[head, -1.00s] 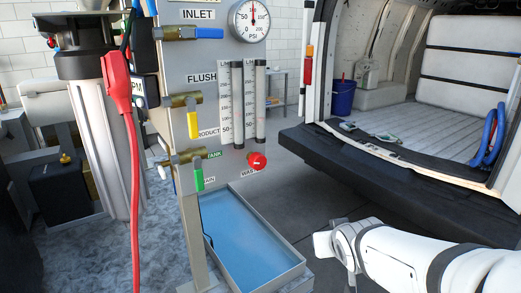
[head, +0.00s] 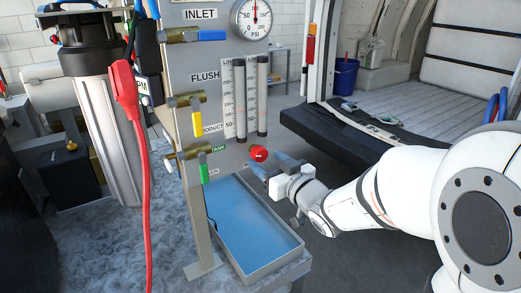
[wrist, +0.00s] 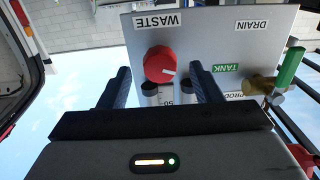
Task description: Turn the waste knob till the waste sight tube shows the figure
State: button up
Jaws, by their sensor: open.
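The red waste knob (head: 259,154) sits low on the grey panel, below two sight tubes. In the wrist view the knob (wrist: 159,64) has a white pointer line and lies between my fingertips, beyond them, under an upside-down WASTE label (wrist: 157,20). My gripper (head: 270,166) is open, its dark fingers on either side of the knob; I cannot tell whether they touch it. The right sight tube (head: 262,95) stands beside the left one (head: 240,97), with printed scales. Their liquid levels are too small to read. The WASTE label is mostly hidden in the head view.
A blue-bottomed tray (head: 275,267) lies below the panel. Yellow (head: 196,123) and green (head: 204,173) valve handles stick out left of the knob. A pressure gauge (head: 256,17) is above. A red-plugged cable (head: 125,90) hangs at left. The open van (head: 340,135) is behind my arm.

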aim_at(262, 157)
jog(key=shift+p+x, duration=0.35)
jog(key=shift+x, duration=1.75)
jog(key=c, duration=1)
